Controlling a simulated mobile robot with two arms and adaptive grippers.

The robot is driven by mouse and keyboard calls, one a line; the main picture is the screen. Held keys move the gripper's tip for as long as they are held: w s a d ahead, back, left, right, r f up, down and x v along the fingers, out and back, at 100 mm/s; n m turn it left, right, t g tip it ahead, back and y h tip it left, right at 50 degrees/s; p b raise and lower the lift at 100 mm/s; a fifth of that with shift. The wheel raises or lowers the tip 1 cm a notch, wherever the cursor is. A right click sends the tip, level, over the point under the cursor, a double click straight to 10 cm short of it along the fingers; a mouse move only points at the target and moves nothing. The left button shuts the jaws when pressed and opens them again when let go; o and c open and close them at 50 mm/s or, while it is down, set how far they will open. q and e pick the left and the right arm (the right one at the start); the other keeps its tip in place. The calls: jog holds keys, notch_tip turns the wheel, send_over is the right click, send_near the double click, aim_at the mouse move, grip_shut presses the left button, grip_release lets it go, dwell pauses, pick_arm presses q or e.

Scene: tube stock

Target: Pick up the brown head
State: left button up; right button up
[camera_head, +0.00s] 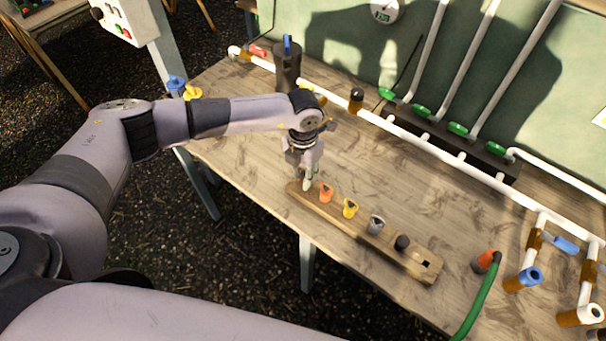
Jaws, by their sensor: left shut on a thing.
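My left gripper (305,180) points down over the left end of a long wooden rack (345,226). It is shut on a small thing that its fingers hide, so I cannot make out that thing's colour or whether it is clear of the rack. To its right along the rack stand an orange head (326,193), a yellow head (350,208), a grey head (375,224) and a black-looking head (402,243). I cannot pick out a clearly brown head in the rack. My right gripper is out of view.
An empty square hole shows at the rack's right end. A dark post (287,68) and a black-topped brown fitting (356,98) stand behind. White pipes (440,158) run along the table's back. A green hose (478,300) lies front right. The table's middle is clear.

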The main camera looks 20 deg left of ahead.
pick_arm(q)
notch_tip(320, 180, up, 20)
jog(key=b, duration=0.6)
notch_tip(320, 180, up, 5)
jog(key=p, duration=0.2)
jog(key=shift+p, duration=0.35)
dwell(0.4)
jog(key=shift+f, duration=0.15)
